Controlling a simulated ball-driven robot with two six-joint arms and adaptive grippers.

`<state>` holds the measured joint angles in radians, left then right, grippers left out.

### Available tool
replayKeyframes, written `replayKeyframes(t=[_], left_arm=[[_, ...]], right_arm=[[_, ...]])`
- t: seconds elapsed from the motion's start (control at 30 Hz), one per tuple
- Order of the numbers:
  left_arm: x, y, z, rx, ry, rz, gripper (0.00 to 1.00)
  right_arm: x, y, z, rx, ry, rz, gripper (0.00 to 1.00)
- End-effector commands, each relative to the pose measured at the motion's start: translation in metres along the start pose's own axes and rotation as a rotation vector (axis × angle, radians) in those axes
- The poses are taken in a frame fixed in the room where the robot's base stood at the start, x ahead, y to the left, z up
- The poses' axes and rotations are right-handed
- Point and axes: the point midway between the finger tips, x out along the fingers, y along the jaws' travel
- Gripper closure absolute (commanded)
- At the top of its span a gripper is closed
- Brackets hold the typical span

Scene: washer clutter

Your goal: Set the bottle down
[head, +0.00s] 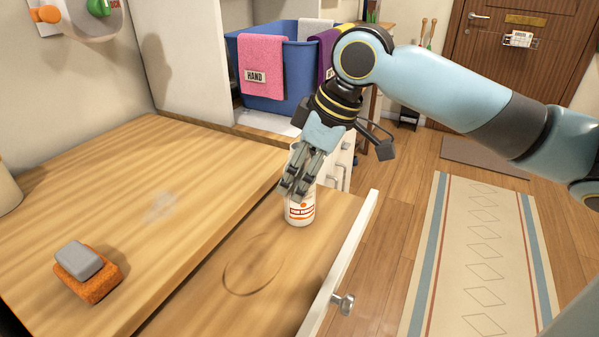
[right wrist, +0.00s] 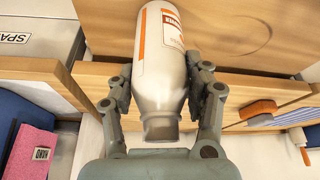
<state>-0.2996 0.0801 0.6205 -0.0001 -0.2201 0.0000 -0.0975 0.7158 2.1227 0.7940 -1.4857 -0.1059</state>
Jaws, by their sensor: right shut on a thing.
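The white bottle (head: 300,208) with an orange and red label is upright at the right part of the wooden surface, over the lower wooden panel beside the white front edge. My right gripper (head: 297,186) is shut on its upper part from above. In the right wrist view the bottle (right wrist: 160,70) sits between the two fingers of the gripper (right wrist: 163,110), its narrow end towards the palm. Its base looks on or just above the wood; I cannot tell which. My left gripper is not in view.
An orange sponge with a grey block (head: 86,270) lies on the wooden top (head: 150,215) at left. A dark ring mark (head: 252,265) is on the lower panel. A blue bin (head: 285,85) with a pink towel (head: 262,65) stands behind. The wood around the bottle is clear.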

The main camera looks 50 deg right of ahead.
Motion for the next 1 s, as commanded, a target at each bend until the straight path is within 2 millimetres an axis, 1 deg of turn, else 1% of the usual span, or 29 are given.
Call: replayKeyframes(t=[0.03, 0.17, 0.2, 0.47, 0.57, 0.67, 0.8, 1.0], left_arm=[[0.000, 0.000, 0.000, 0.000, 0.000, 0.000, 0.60], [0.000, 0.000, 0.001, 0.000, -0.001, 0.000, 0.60], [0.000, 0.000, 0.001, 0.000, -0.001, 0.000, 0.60], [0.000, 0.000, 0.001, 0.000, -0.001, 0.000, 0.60], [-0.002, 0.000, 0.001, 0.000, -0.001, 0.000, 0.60], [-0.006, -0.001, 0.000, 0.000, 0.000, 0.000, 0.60], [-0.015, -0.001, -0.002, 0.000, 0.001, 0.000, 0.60], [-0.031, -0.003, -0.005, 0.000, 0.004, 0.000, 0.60]], right_arm=[[0.001, 0.000, 0.000, 0.001, 0.000, 0.000, 0.46], [0.001, 0.000, 0.000, 0.001, 0.000, 0.000, 0.29], [0.001, 0.000, 0.000, 0.001, 0.000, 0.000, 0.27], [-0.001, 0.000, 0.000, 0.000, 0.000, 0.000, 0.27], [-0.008, 0.001, -0.001, -0.001, -0.001, 0.002, 0.27], [-0.023, 0.001, -0.001, -0.004, -0.001, 0.005, 0.27], [-0.051, 0.002, -0.001, -0.006, -0.005, 0.006, 0.27], [-0.087, 0.001, -0.001, -0.005, -0.006, 0.005, 0.27]])
